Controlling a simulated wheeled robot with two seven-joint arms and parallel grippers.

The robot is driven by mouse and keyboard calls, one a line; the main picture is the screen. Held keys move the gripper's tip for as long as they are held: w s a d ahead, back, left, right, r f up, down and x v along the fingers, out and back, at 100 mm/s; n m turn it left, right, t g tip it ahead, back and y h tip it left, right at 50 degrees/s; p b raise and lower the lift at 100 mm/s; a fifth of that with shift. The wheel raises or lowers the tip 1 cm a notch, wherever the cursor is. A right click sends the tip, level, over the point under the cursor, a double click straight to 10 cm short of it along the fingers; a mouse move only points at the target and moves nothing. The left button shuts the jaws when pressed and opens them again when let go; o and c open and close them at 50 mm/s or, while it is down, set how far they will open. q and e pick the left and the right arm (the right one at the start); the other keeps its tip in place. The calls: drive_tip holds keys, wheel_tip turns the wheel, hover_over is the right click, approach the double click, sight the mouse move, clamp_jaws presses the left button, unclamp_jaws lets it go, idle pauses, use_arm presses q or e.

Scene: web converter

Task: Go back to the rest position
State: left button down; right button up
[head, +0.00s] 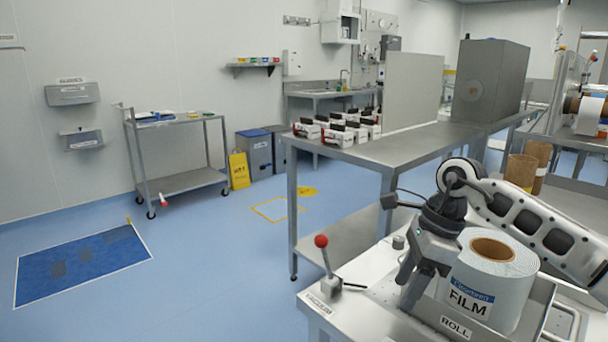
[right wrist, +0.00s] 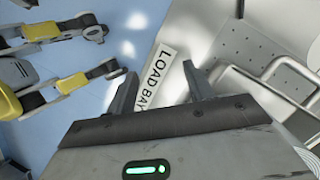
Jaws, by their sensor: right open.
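My right gripper (head: 410,285) is open with nothing between its fingers. In the head view it points down just left of a large white film roll (head: 508,287) with a blue and white "FILM" label. The roll sits upright in a metal holder marked "ROLL" (head: 456,327). In the right wrist view the two fingers of the gripper (right wrist: 160,88) stand apart above a "LOAD BAY" label (right wrist: 156,80) on a light metal surface. I cannot tell from the head view how high the fingers are above it. My left gripper is not in view.
A lever with a red knob (head: 321,241) stands at the front left of the metal worktop. Behind it is a steel table (head: 385,152) with several white and black devices. A cart (head: 178,182) stands further left. The blue floor on the left is open.

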drive_tip(key=s+a+f+g+y, duration=0.1)
drive_tip(key=s+a+y, duration=0.2)
drive_tip(key=a, duration=0.3)
drive_tip(key=s+a+f+g+y, duration=0.1)
drive_tip(key=s+a+f+y, duration=0.15)
drive_tip(key=a, duration=0.35)
drive_tip(key=s+a+r+m+t+y+p, duration=0.1)
drive_tip(key=s+a+r+m+t+y, duration=0.2)
drive_tip(key=m+y, duration=0.35)
drive_tip(key=s+a+r+m+t+y+p, duration=0.1)
drive_tip(key=s+a+r+m+t+y, duration=0.1)
drive_tip(key=a+r+m+t+y, duration=0.45)
drive_tip(key=d+f+m+t+h+p, duration=0.1)
drive_tip(key=d+f+m+t+h, duration=0.5)
drive_tip(key=m, duration=0.8)
drive_tip(key=d+f+m+t+h+p, duration=0.1)
drive_tip(key=d+f+m+t+h, duration=0.45)
drive_tip(key=m, duration=0.85)
drive_tip(key=s+d+f+m+g+h, duration=0.6)
drive_tip(key=s+f+m+g+h, duration=0.1)
drive_tip(key=s+f, duration=0.4)
drive_tip(key=shift+s+d+f+m+g+p, duration=0.2)
drive_tip(key=shift+s+f+m+g+p, duration=0.15)
drive_tip(key=shift+f+m, duration=0.45)
